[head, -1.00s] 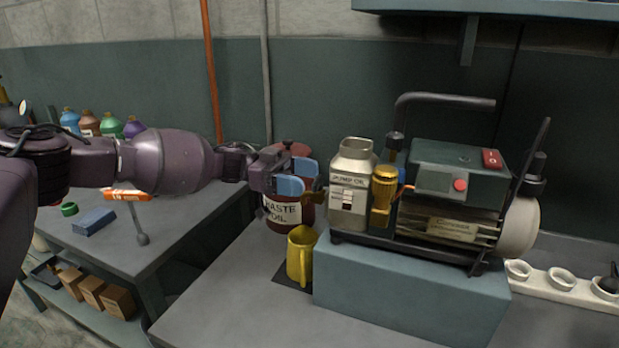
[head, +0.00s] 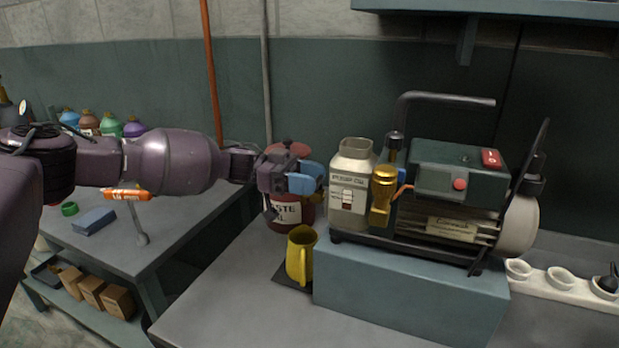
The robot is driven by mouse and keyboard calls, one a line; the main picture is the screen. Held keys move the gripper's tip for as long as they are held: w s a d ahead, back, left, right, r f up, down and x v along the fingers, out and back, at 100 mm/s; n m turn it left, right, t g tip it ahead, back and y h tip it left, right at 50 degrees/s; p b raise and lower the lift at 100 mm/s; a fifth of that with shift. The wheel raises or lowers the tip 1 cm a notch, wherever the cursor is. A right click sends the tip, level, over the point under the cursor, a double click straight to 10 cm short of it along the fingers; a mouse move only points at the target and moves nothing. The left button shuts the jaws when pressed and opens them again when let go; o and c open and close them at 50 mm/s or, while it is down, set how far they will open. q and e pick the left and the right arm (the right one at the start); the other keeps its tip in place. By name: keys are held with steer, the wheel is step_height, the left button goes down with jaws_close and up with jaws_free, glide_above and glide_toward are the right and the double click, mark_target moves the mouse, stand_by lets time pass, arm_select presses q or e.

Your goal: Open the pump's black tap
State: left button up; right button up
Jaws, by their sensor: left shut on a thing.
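The pump (head: 450,190) stands on a blue-grey block, with its pale oil reservoir labelled PUMP OIL (head: 349,190) at its left end. My left gripper (head: 308,178) is at the left side of this reservoir, its blue fingers close against it. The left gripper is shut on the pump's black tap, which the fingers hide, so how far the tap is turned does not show. A yellow jug (head: 300,258) stands below the gripper, beside the block. My right gripper is out of view.
A red waste oil can (head: 284,213) stands just behind and below the left gripper. The blue-grey block (head: 410,300) stands on the grey bench (head: 225,305). A white holder (head: 560,287) is at the right. The bench left of the jug is clear.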

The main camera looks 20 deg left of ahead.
arm_select(q)
steer(key=shift+s+r+n+t+p, duration=0.25)
steer(key=shift+r+n+t+p, duration=0.35)
steer(key=shift+t+p, duration=0.7)
steer(key=n+t+y+p, duration=0.1)
steer(key=n+t+p, duration=0.1)
steer(key=p, duration=0.1)
steer(key=n+t+y+p, duration=0.1)
steer(key=n+t+p, duration=0.1)
steer(key=t+p, duration=0.1)
steer(key=f+n+t+y+p, duration=0.1)
steer(key=n+t+p, duration=0.1)
steer(key=t+p, duration=0.1)
steer(key=shift+s+d+y, duration=0.15)
steer(key=shift+s+y, duration=0.15)
steer(key=shift+y, duration=0.1)
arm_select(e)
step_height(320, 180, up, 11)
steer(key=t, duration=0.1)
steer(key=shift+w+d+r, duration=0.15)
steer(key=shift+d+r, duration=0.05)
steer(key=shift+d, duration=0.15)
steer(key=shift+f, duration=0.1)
arm_select(q)
steer(key=o, duration=0.9)
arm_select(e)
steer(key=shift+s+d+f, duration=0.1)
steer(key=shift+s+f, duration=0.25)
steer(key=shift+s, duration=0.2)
